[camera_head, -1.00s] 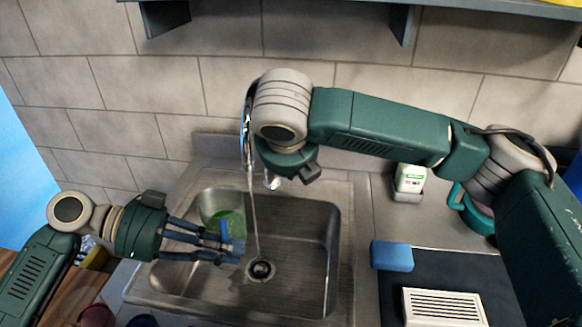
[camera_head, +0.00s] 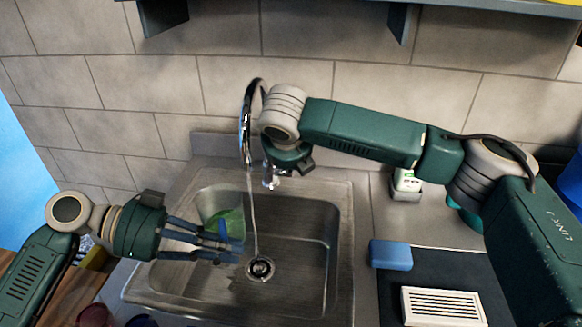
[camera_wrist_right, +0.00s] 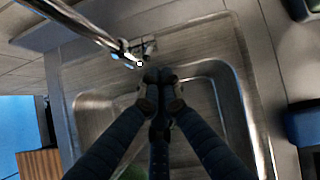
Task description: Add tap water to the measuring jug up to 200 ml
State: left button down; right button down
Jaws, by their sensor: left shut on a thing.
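The measuring jug (camera_head: 226,219), clear with green in it, is over the left side of the sink in the head view. My left gripper (camera_head: 232,246) is shut on it, and its fingers hide part of it. The scale and level are too small to read. The chrome tap (camera_head: 245,125) stands at the back of the sink. A thin water stream (camera_head: 252,215) falls from it toward the drain, just right of the jug. My right gripper (camera_wrist_right: 161,88) has its fingertips together close to the tap's base in the right wrist view, and I see nothing between them.
The steel sink (camera_head: 300,215) has a drain (camera_head: 260,268) in its floor. On the right are a blue sponge (camera_head: 391,254), a white slatted block (camera_head: 442,306) and a white bottle (camera_head: 407,182). A shelf (camera_head: 330,4) hangs above.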

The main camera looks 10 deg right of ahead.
jog(key=shift+r, duration=0.1)
jog(key=shift+w+d+r, duration=0.1)
jog(key=shift+w+r, duration=0.1)
jog(key=shift+w, duration=0.1)
jog(key=shift+w+r, duration=0.1)
jog(key=shift+r, duration=0.05)
jog(key=w+d+r, duration=0.2)
jog(key=w, duration=0.3)
jog(key=shift+w+r, duration=0.35)
jog(key=shift+w, duration=0.05)
dwell(0.4)
dwell(0.5)
